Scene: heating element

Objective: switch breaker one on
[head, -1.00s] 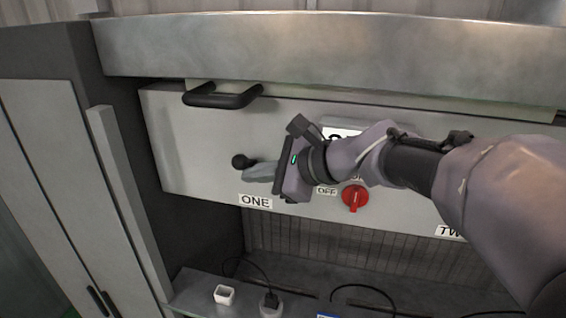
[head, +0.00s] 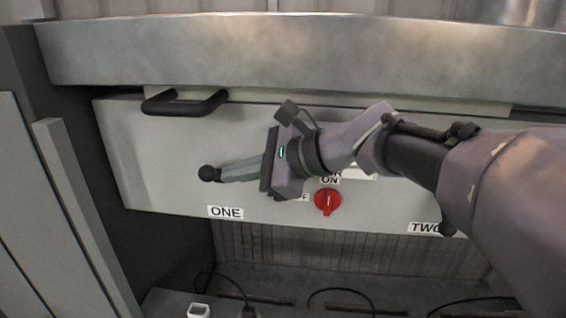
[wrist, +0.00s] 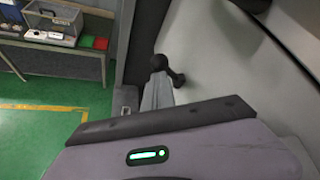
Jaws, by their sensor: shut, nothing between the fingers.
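Breaker one is a black ball-ended lever (head: 209,173) on the grey panel, above the label ONE (head: 225,212). In the wrist view its ball (wrist: 159,62) and a dark stem running to the panel show just beyond my fingertips. My gripper (head: 224,174) is shut and empty. Its fingers point left, with the tips right beside the ball on its right side. The wrist view also shows the closed fingers (wrist: 158,84) close to the ball. I cannot tell whether they touch it.
A red rotary knob (head: 328,202) sits below my wrist, its labels partly covered. A black handle (head: 185,103) juts out above the lever. A second black lever (head: 447,229) stands by the label TWO (head: 424,227), under my arm. A grey cabinet stands at left.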

